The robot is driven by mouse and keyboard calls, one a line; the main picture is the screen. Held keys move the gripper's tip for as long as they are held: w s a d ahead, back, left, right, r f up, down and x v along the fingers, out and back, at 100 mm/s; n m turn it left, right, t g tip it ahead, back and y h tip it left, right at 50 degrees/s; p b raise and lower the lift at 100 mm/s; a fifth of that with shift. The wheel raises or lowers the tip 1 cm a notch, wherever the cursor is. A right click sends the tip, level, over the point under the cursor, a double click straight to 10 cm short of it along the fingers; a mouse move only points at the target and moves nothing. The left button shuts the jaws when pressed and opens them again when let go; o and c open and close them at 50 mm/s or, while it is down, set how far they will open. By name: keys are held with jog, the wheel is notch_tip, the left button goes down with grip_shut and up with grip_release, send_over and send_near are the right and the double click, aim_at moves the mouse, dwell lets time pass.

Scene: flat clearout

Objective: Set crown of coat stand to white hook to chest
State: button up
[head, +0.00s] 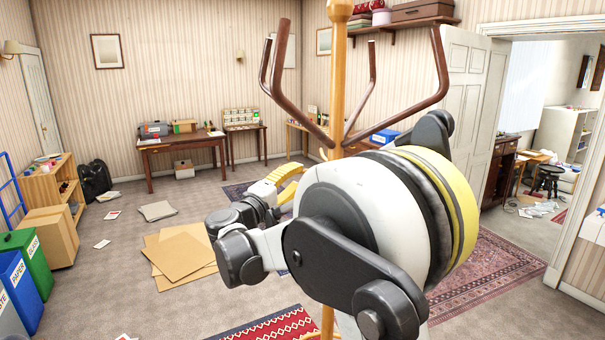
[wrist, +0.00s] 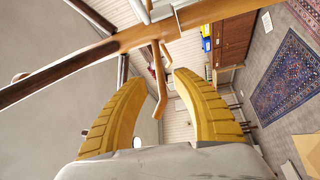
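The coat stand (head: 340,75) rises in front of me in the head view, with a light wooden pole and several dark brown bent arms on its crown (head: 337,143). A small pale peg (head: 323,153) shows low on the crown; I cannot tell if it is the white hook. In the wrist view the crown (wrist: 150,35) crosses above my gripper (wrist: 158,78). A light tan peg (wrist: 158,85) shows between the fingertips, seemingly beyond them. My yellow fingers are apart and hold nothing visible. In the head view my gripper (head: 284,185) is left of the pole, partly hidden by my arm.
A dark wooden chest (head: 503,165) stands by the doorway at right; a brown one (wrist: 235,35) shows in the wrist view. Flat cardboard (head: 180,256) and rugs (head: 275,332) lie on the floor. Bins (head: 28,260) stand at left. The middle floor is mostly free.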

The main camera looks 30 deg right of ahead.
jog(key=v, duration=0.8)
jog(key=shift+c, duration=0.5)
